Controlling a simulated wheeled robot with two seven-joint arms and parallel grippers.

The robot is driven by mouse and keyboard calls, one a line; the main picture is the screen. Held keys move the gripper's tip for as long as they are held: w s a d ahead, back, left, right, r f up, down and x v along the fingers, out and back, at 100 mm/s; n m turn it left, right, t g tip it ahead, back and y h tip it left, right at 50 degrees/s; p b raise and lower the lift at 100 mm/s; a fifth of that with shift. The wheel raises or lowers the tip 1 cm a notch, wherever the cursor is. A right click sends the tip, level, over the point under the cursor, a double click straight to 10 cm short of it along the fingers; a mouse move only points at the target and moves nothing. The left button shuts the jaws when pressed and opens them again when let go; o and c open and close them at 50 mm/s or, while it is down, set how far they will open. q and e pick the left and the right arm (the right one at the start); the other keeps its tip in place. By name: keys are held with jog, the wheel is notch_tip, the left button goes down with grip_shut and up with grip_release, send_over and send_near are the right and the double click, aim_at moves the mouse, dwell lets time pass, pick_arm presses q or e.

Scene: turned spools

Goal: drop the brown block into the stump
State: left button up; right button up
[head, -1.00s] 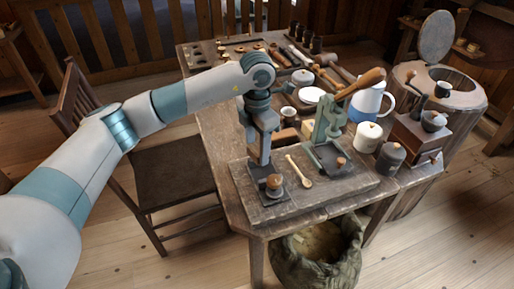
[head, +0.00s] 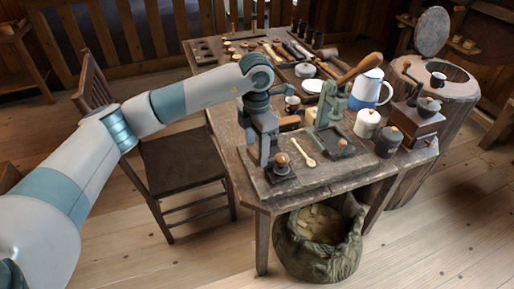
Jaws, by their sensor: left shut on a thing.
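My left gripper (head: 264,160) points down over the front left of the table. It is shut on the brown block, which the fingers almost wholly hide. My right gripper is not in view.
A wood-knobbed tamper (head: 282,159) stands just right of the gripper on the table (head: 262,205). A wooden spoon (head: 303,154), a green lever press (head: 330,115) and a blue-white pot (head: 370,90) are farther right. A chair (head: 178,160) stands left.

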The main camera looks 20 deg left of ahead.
pick_arm(q)
jog(key=shift+s+a+f+m, duration=0.1)
jog(key=shift+s+f+m, duration=0.15)
jog(key=shift+f+m, duration=0.35)
jog(key=shift+s+f+m, duration=0.15)
jog(key=shift+s+m, duration=0.45)
jog(key=s+a+f+m, duration=0.1)
jog(key=s+f+m, duration=0.5)
jog(key=s+m, duration=0.3)
jog(key=s+f+m, duration=0.6)
jog(key=s+m, duration=0.3)
jog(key=m, duration=0.7)
jog(key=shift+s+a, duration=0.2)
jog(key=shift+a, duration=0.2)
jog(key=shift+a, duration=0.3)
jog(key=shift+r, duration=0.2)
